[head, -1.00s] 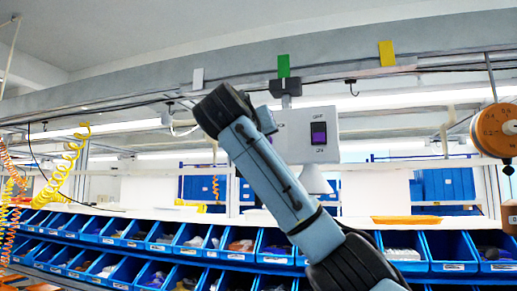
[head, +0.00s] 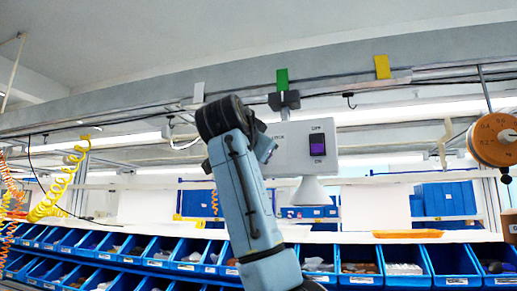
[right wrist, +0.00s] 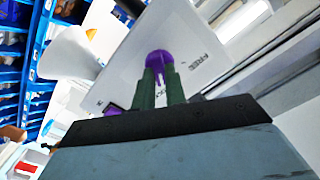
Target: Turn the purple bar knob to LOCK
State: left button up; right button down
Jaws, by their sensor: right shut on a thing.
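The purple bar knob (right wrist: 158,58) is on the face of a white box, seen close in the right wrist view. My right gripper (right wrist: 160,85) has its two green fingers on either side of the knob and is shut on it. The word FREE is printed to the right of the knob. Another label between the fingers is mostly hidden, so I cannot read it. In the head view the white box (head: 290,155) hangs from the rail, and my right arm covers its left part, the knob and the fingers. My left gripper is in neither current view.
A purple rocker switch (head: 318,145) marked OFF and ON is on the same box; it also shows in the wrist view (right wrist: 113,110). A white cone (head: 311,192) hangs below the box. An orange round gauge (head: 492,140) hangs at right. Blue bins (head: 450,262) line the bench.

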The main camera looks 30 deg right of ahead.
jog(key=shift+m, duration=1)
jog(key=shift+s, duration=0.1)
jog(key=c, duration=1.4)
grip_release()
jog(key=shift+c, duration=0.2)
jog(key=b+v, duration=0.3)
jog(key=v, duration=1)
jog(key=shift+a, duration=0.25)
jog(key=shift+s, duration=0.1)
